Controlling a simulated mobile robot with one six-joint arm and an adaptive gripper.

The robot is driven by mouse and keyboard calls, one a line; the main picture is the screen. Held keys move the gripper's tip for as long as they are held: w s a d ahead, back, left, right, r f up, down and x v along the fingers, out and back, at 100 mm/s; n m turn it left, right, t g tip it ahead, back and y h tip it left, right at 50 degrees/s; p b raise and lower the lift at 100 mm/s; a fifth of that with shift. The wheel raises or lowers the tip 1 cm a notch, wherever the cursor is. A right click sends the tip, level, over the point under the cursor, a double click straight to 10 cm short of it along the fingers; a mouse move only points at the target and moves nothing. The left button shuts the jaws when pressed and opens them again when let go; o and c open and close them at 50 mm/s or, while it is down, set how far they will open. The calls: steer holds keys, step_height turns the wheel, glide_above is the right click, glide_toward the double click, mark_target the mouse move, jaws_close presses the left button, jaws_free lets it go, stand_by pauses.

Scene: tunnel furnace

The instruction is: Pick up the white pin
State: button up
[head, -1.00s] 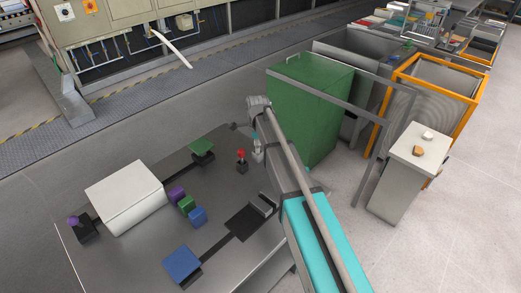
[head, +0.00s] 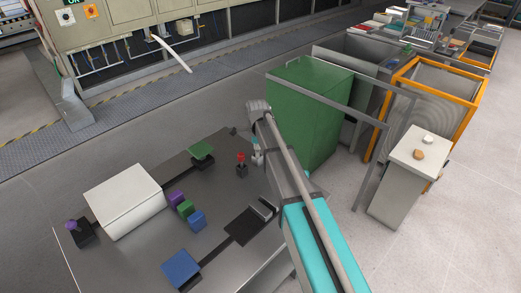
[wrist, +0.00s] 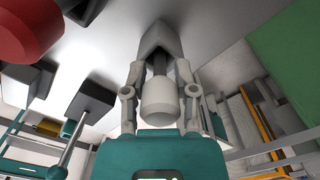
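The white pin (wrist: 158,100) shows in the wrist view as a pale, round-ended body with a dark stem. It sits between the fingers of my gripper (wrist: 160,42), close to the palm. The fingers converge around the stem and look shut on it. Their tips hide the pin's far end. In the head view my gripper (head: 257,155) is small, at the end of the arm above the right side of the grey table; the pin cannot be made out clearly there.
A red pin (head: 241,158) on a dark base stands just left of my gripper. The grey table (head: 140,255) also bears a white box (head: 125,197), small coloured blocks (head: 186,208) and a purple knob (head: 72,226). A tall green cabinet (head: 308,110) stands behind right.

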jaws_close()
steer(key=shift+r, duration=0.15)
step_height(320, 180, up, 10)
steer(key=p, duration=1)
stand_by(0.5)
steer(key=shift+s, duration=0.1)
stand_by(0.3)
steer(key=s+d+r+p, duration=0.1)
steer(key=s, duration=0.5)
steer(key=s+d+r+p, duration=0.1)
steer(key=s+d+p, duration=0.1)
steer(key=s, duration=0.5)
steer(key=shift+s+r, duration=0.25)
steer(key=shift+r, duration=0.1)
